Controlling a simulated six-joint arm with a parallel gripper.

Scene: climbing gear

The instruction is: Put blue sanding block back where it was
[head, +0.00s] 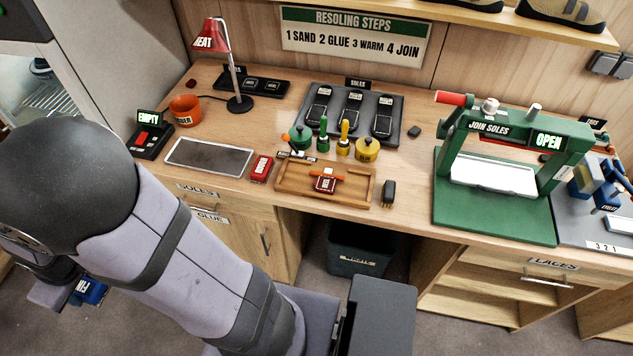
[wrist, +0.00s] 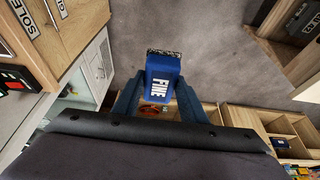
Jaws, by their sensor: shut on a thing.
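The blue sanding block (wrist: 163,84), marked FINE in white, is held between the two fingers of my gripper (wrist: 160,96) in the wrist view. Its dark, speckled sanding face is at its far end. In the head view the block (head: 91,291) shows at the lower left, partly hidden by my gripper and arm. It is off the bench, out over the floor area. A red block (head: 261,168) lies on the bench between the dark flat mat (head: 209,157) and the wooden tray (head: 283,188).
Glue pots and brushes (head: 303,137) stand behind the tray. A green sole press (head: 494,215) stands at the right. A red lamp (head: 211,36) and orange mug (head: 185,109) stand at the left. A bin (head: 352,250) is under the bench.

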